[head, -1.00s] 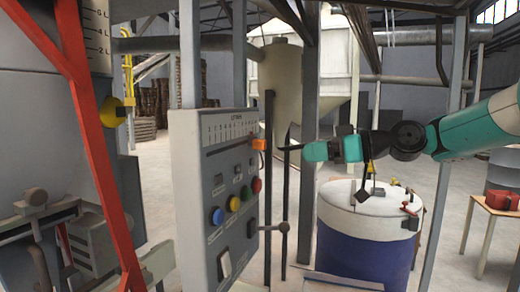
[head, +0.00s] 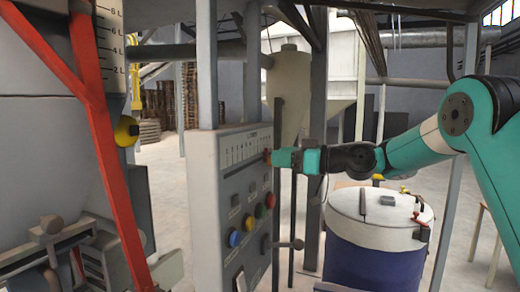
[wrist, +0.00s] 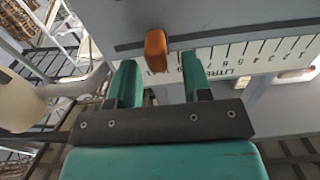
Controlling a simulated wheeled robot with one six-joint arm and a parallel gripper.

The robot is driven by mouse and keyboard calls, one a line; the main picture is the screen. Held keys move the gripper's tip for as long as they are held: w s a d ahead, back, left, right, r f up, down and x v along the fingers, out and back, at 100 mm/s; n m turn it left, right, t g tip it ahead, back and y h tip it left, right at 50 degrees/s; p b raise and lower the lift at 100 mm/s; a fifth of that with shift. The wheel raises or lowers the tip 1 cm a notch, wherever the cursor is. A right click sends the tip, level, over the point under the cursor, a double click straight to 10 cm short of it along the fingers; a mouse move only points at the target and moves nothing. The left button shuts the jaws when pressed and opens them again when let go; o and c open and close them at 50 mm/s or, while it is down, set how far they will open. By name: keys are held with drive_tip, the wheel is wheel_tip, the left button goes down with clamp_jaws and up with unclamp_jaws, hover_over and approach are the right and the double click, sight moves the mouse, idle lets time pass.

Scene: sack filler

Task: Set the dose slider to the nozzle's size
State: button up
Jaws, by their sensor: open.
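The dose slider's orange knob (head: 267,157) sits at the right end of the LITRES scale (head: 243,149) on the grey control panel (head: 207,195). In the wrist view the knob (wrist: 156,50) shows between the two green fingers of my gripper (wrist: 158,70), with visible gaps on both sides. The gripper is open, and its fingers straddle the knob. The scale (wrist: 250,50) appears upside down there, with the knob at its high-number end. In the head view my gripper (head: 280,158) points left at the panel's right edge. No nozzle size marking is readable.
A red frame bar (head: 105,160) and a litre gauge (head: 108,40) stand at left. Coloured buttons (head: 247,222) and a lever (head: 290,244) are below the slider. A blue drum (head: 365,262) with a white lid stands right of the panel, below my arm.

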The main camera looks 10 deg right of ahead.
drive_tip(key=shift+x, duration=1.05)
